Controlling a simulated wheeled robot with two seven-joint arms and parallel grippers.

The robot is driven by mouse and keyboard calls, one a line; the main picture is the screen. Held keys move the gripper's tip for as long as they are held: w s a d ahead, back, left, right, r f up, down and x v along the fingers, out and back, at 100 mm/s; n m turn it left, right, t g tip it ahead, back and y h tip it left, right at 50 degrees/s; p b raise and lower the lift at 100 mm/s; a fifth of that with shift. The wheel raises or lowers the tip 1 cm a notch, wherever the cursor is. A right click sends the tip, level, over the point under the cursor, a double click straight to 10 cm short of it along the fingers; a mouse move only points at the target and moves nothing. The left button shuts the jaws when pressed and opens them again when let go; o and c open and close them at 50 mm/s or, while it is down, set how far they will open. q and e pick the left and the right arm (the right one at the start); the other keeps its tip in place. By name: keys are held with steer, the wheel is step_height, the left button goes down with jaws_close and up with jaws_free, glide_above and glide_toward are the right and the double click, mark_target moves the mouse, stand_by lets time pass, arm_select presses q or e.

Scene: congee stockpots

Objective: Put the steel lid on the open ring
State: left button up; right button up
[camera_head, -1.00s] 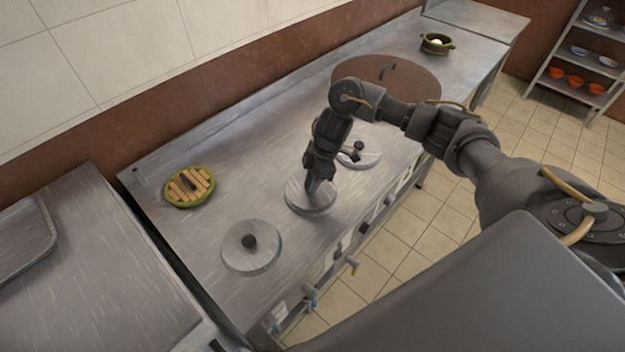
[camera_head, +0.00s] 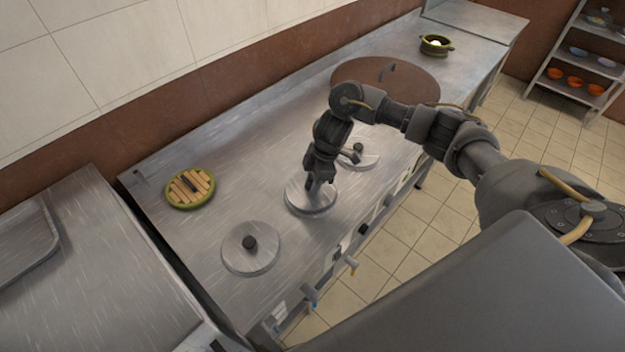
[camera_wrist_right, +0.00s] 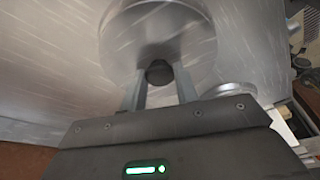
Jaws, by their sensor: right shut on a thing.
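A round steel lid (camera_head: 301,200) lies flat on the counter in the middle of the row, and my right gripper (camera_head: 320,184) is over it. In the right wrist view the two fingers of the right gripper (camera_wrist_right: 160,90) close on the lid's dark knob (camera_wrist_right: 159,73), with the steel lid (camera_wrist_right: 165,35) spread beyond them. Whether the lid rests on a ring or is lifted a little, I cannot tell. A second steel lid with a dark knob (camera_head: 250,256) sits nearer the front left. A third (camera_head: 362,153) is partly behind my right wrist. No open ring shows clearly. My left gripper is out of view.
A big brown round lid (camera_head: 408,78) covers the far part of the counter (camera_head: 225,150). A green-rimmed wooden-slatted lid (camera_head: 190,188) lies at the left, and a green pot (camera_head: 436,45) stands at the far end. Taps line the counter's front edge.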

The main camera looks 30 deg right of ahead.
mark_target(323, 187)
stand_by(0.7)
steer(key=shift+p, duration=0.35)
steer(key=shift+f+b, duration=0.4)
steer(key=shift+f, duration=0.25)
steer(key=o, duration=0.7)
steer(key=shift+o, duration=0.2)
steer(key=shift+r, duration=0.15)
steer(key=p+v, duration=1)
steer(key=p, duration=0.1)
steer(key=shift+d+r, duration=0.2)
steer(key=shift+r, duration=0.15)
